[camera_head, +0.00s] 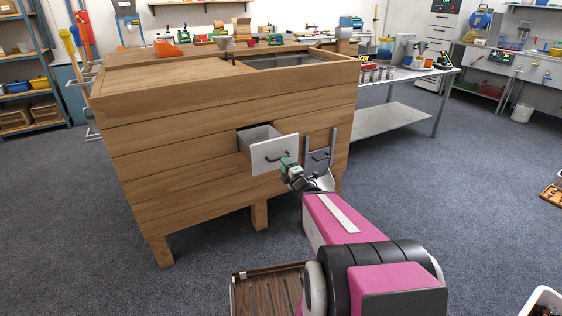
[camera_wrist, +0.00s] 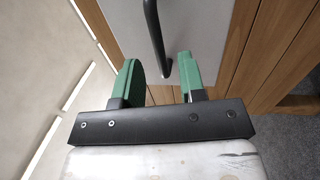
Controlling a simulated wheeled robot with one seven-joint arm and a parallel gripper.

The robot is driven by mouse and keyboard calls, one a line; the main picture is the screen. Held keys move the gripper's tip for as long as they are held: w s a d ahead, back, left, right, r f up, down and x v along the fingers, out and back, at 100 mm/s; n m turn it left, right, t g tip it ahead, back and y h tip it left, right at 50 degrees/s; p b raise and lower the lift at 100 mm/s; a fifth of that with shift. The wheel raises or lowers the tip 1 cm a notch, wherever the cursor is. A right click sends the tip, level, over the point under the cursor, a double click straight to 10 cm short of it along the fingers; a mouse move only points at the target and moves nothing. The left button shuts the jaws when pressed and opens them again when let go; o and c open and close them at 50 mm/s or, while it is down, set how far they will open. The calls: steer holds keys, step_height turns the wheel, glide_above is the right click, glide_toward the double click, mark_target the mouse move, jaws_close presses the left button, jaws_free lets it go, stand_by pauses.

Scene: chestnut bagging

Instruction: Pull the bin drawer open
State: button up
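The bin drawer (camera_head: 268,151) has a light grey front and a dark bar handle (camera_head: 279,158). It stands partly pulled out of the wooden bin (camera_head: 190,155), with its side wall and part of its inside showing. My gripper (camera_head: 287,165) is at the right part of the drawer front, close to the handle. In the wrist view, my gripper's green fingers (camera_wrist: 159,65) are spread apart. The handle (camera_wrist: 154,30) ends between and just beyond the fingertips, with gaps showing on both sides. The grey drawer front (camera_wrist: 195,25) lies beyond.
A grey panel with a handle (camera_head: 319,159) between upright rails is just right of the drawer. A brown slatted tray (camera_head: 268,291) is low in front, beside my arm. A metal table (camera_head: 400,78) stands behind right. Carpet (camera_head: 460,200) is free on the right.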

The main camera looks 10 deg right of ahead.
steer(key=v, duration=0.6)
steer(key=shift+f, duration=0.1)
steer(key=w+d+f+m+g+h, duration=0.25)
steer(key=f+m+g+h, duration=0.55)
steer(key=m, duration=0.6)
steer(key=s+a+m+g+y, duration=0.1)
steer(key=s+a+m+g, duration=0.2)
steer(key=s+g, duration=0.2)
steer(key=s+a+f+m+g, duration=0.1)
steer(key=s+a+m+g, duration=0.2)
steer(key=s+g, duration=0.3)
steer(key=shift+s+f+m+y, duration=0.3)
steer(key=shift+s+m+y, duration=0.15)
steer(key=shift+m, duration=0.35)
steer(key=shift+a, duration=0.1)
